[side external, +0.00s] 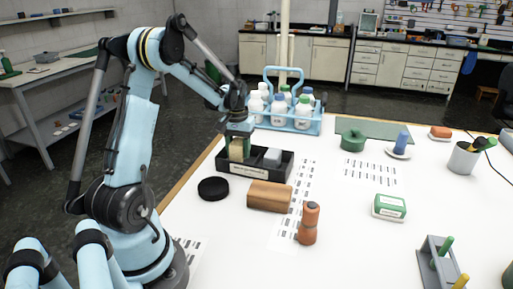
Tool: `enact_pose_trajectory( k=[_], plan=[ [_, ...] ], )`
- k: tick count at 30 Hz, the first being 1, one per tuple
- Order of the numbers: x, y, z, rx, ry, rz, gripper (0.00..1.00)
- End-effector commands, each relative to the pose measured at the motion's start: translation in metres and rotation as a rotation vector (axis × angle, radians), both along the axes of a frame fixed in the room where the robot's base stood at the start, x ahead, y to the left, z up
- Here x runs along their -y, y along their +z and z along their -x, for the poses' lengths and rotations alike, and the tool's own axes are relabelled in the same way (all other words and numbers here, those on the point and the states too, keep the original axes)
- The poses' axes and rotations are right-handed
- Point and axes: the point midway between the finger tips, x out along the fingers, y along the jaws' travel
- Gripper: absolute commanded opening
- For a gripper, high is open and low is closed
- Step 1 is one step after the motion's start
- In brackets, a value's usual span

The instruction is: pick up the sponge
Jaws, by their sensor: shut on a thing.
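A tan block with green at its top, which looks like the sponge (236,151), is at the left part of a black tray (262,172) in the side external view. My gripper (239,135) points down over the tray and is shut on this block from above. The fingers partly hide the block's upper part. The tray's front wall hides its lower edge, so I cannot tell whether it touches the tray floor.
A black disc (213,188), a brown wooden block (269,196) and an orange-brown upright object (308,223) stand in front. A blue bottle carrier (292,125) stands behind.

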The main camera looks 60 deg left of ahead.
Motion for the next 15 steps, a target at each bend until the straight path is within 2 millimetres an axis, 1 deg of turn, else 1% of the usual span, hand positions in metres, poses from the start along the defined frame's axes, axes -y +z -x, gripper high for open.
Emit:
enact_pose_trajectory(
  k=[4,6,15],
  plan=[
    [0.000,0.026,0.001,-0.001,0.000,0.001,0.14],
    [0.018,0.033,-0.003,-0.001,-0.006,0.002,0.14],
    [0.076,0.068,-0.012,-0.001,-0.006,0.001,0.14]
  ],
)
